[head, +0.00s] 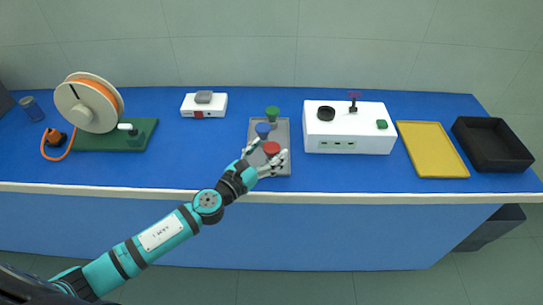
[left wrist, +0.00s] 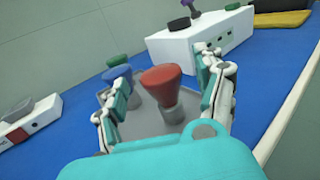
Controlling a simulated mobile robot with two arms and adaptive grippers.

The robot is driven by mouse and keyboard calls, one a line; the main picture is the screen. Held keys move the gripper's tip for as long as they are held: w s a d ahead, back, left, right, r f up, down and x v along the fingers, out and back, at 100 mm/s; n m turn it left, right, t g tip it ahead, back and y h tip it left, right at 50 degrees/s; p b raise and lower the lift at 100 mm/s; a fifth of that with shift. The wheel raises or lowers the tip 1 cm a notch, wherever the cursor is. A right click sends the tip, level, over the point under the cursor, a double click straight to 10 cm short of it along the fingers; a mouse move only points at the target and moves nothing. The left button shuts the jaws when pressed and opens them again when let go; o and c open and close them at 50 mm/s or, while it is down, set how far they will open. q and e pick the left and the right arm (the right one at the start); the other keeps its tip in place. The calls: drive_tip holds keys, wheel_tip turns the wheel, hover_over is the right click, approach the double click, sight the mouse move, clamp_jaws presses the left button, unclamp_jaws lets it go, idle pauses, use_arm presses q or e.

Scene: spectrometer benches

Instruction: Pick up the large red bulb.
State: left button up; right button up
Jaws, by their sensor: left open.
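The large red bulb (head: 272,148) stands upright on a grey tray (head: 284,126) on the blue bench. In the left wrist view the red bulb (left wrist: 167,84) shows as a flared red top on a grey base. My left gripper (head: 268,158) is open at the tray's front part, with the red bulb between its spread fingers. In the left wrist view one finger of the gripper (left wrist: 160,110) is on each side of it, with gaps visible. A blue bulb (head: 262,130) and a green bulb (head: 273,112) stand behind it on the tray. My right gripper is not in view.
A white instrument box (head: 345,140) stands right of the tray. Further right are a yellow tray (head: 432,150) and a black bin (head: 492,144). A small white device (head: 205,106) and an orange-wound reel (head: 90,103) stand to the left.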

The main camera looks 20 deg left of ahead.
use_arm(q)
drive_tip(key=shift+x, duration=0.9)
drive_tip(key=shift+s, duration=0.1)
drive_tip(key=shift+c, duration=0.4)
drive_tip(key=c, duration=1.2)
drive_tip(key=shift+c, duration=0.2)
